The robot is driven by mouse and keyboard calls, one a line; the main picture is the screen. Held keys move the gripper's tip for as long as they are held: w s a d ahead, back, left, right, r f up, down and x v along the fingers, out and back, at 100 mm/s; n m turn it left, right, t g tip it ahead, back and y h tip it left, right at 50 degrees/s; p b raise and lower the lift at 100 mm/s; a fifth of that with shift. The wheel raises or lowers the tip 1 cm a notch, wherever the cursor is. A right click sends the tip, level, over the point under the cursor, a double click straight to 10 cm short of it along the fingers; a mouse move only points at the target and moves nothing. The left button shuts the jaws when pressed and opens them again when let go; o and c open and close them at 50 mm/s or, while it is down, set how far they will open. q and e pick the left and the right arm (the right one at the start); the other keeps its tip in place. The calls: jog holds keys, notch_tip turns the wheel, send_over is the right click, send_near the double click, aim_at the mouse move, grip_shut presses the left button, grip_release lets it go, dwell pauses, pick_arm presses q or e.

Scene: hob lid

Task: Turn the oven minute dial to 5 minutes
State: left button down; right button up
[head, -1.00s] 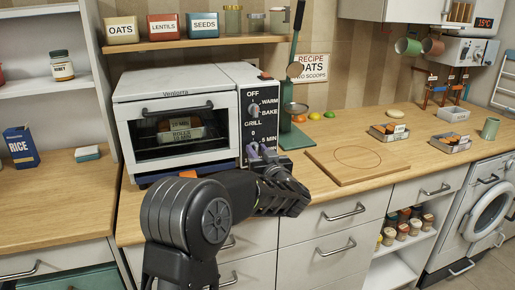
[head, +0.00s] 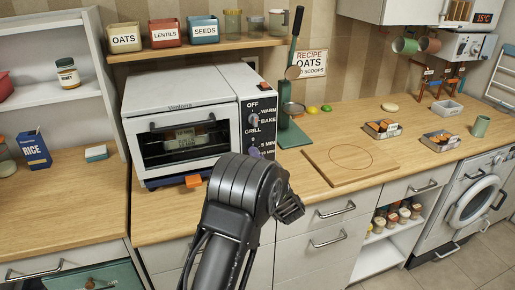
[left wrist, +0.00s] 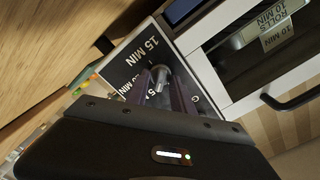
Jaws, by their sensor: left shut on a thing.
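The white toaster oven (head: 180,90) stands on the wooden counter with its door shut. The minute dial (head: 254,152) is low on its black control panel, beside the 0, 5 MIN and 10 MIN marks. My left gripper (left wrist: 162,80) has its purple fingers at the panel in the left wrist view, shut on the minute dial. In the head view my dark arm hides most of the gripper. The dial's pointer is too small and covered to read. My right gripper is not in view.
The upper oven knob (head: 252,119) sits above the minute dial. A tin labelled rolls, 10 min (head: 185,138) shows through the oven glass. A wooden board (head: 350,163) lies further right.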

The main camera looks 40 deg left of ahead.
pick_arm(q)
jog(key=shift+m+p, duration=0.55)
jog(key=shift+m, duration=0.25)
jog(key=c, duration=1.5)
grip_release()
jog(key=shift+d, duration=0.2)
jog(key=b+v, duration=0.1)
jog(key=v, duration=0.6)
jog(key=shift+s+d, duration=0.2)
jog(key=shift+d, duration=0.05)
